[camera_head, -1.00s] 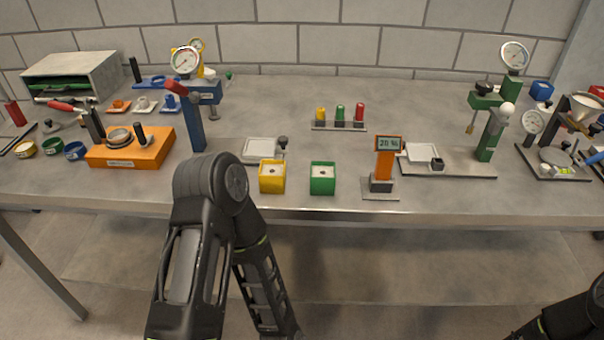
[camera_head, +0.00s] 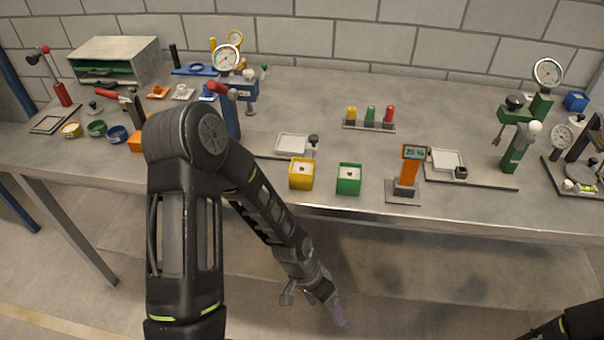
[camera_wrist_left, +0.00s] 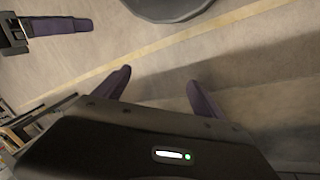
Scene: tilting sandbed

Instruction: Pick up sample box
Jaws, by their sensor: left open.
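A yellow box (camera_head: 301,174) and a green box (camera_head: 349,179), each with a pale top and a small dark dot, stand side by side near the bench's front edge. A blue box (camera_head: 576,101) stands at the far right back. I cannot tell which one is the sample box. My left gripper (camera_head: 332,306) hangs below and in front of the bench edge, clear of all boxes. Its two dark purple fingers are apart and empty in the left wrist view (camera_wrist_left: 158,80). What appears to be my right gripper (camera_wrist_left: 60,27) shows partly in that view; its opening is unclear.
The bench (camera_head: 290,218) has a straight front edge above my left gripper. An orange stand with a display (camera_head: 409,165) stands right of the green box. A white tray (camera_head: 292,144) lies behind the yellow box. A rack of coloured vials (camera_head: 370,118) stands farther back.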

